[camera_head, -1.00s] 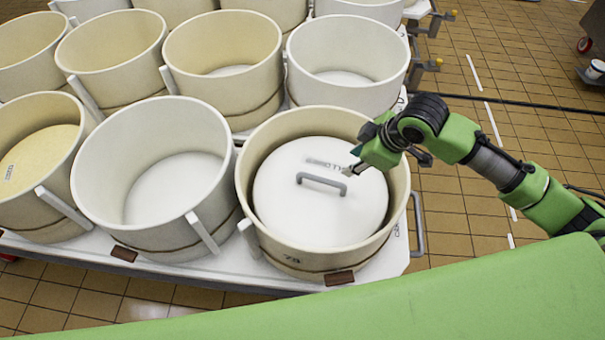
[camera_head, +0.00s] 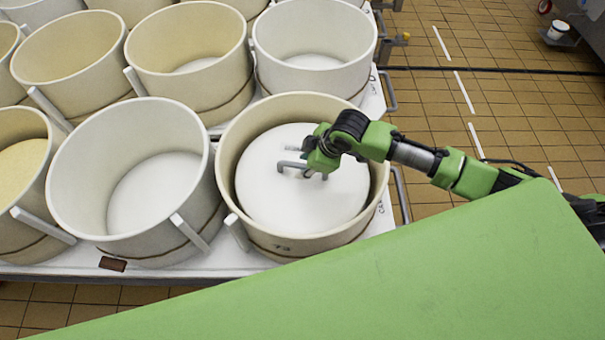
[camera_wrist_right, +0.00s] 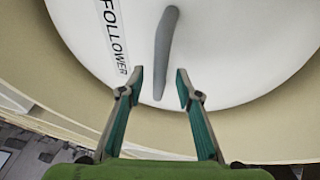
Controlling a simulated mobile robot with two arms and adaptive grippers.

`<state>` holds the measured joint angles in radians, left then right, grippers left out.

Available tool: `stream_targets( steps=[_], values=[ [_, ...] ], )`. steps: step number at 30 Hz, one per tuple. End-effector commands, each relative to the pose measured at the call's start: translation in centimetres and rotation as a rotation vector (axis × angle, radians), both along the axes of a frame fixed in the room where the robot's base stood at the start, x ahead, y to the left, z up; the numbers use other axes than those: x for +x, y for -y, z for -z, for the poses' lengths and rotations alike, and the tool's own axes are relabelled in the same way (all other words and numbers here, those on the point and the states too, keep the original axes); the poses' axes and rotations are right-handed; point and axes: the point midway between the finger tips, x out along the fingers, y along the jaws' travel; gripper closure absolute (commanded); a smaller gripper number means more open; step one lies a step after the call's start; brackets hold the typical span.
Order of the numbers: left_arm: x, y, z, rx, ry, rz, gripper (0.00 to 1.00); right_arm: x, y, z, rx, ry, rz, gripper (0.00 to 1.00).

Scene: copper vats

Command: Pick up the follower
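The follower (camera_head: 275,195) is a white round disc with a grey bar handle (camera_head: 291,165), lying inside a cream mould (camera_head: 232,150) at the front right of the group. In the right wrist view the follower (camera_wrist_right: 235,60) shows its printed label, and its handle (camera_wrist_right: 165,50) runs away from me between the finger lines. My right gripper (camera_wrist_right: 160,80) is open and empty, with the near end of the handle between or just above its fingertips; contact cannot be told. In the head view my right gripper (camera_head: 315,172) hangs over the follower, partly hiding the handle. My left gripper is not in view.
Several other cream moulds crowd to the left and behind, such as an empty one (camera_head: 165,190). They stand on a white table (camera_head: 375,222) whose right edge has grey handles.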

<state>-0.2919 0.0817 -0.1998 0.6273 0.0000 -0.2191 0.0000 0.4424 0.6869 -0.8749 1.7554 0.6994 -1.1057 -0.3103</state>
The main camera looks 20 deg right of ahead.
Motion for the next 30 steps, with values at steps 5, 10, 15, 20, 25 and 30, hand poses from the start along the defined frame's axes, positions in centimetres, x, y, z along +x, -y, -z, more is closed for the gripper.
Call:
stream_targets(
  steps=[5,10,15,20,25,30],
  values=[
    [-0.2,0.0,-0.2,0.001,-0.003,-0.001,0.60,0.7,-0.5,1.8,0.000,0.000,0.000,0.68],
    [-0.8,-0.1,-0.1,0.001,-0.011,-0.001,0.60,0.8,-0.6,2.1,0.000,0.002,-0.001,0.68],
    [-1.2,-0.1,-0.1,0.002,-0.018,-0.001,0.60,0.8,-0.5,2.1,0.000,0.002,-0.001,0.84],
    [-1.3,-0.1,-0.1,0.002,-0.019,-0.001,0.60,0.8,-0.5,2.1,-0.001,0.001,-0.001,1.00],
    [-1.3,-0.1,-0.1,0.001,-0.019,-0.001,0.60,1.0,-0.7,1.7,0.004,0.009,-0.001,1.00],
    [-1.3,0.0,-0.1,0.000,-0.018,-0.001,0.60,1.1,-0.7,1.6,0.004,0.009,-0.001,1.00]
  ],
)
